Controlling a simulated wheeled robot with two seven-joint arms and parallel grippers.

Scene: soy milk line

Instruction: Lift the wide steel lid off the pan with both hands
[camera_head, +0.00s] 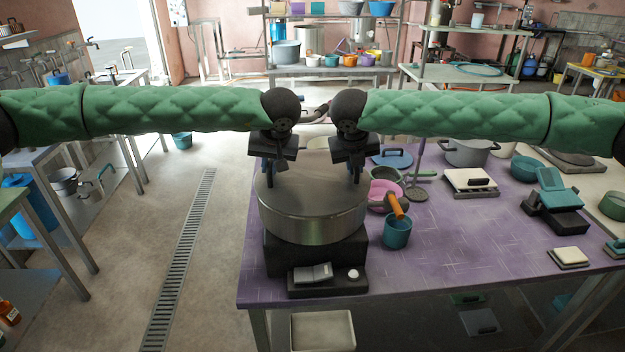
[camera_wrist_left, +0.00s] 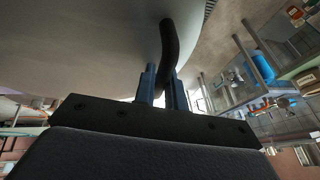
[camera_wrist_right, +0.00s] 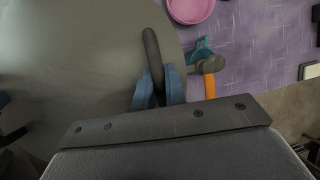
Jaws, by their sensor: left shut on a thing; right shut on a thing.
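The wide steel lid (camera_head: 312,180) lies level over the steel pan (camera_head: 312,225), which stands on a black base (camera_head: 315,258) near the table's left end. No gap shows between lid and pan. My left gripper (camera_head: 270,180) is at the lid's left side, shut on a dark curved handle (camera_wrist_left: 169,42), seen in the left wrist view. My right gripper (camera_head: 358,178) is at the right side, shut on the other dark handle (camera_wrist_right: 152,52), seen in the right wrist view. The fingers hide part of each handle.
Right of the pan, close by, are a pink bowl (camera_head: 382,194), an orange-handled hammer (camera_head: 397,206) and a teal mug (camera_head: 397,233). A grey pot (camera_head: 468,153) and a white-topped device (camera_head: 470,181) stand further right.

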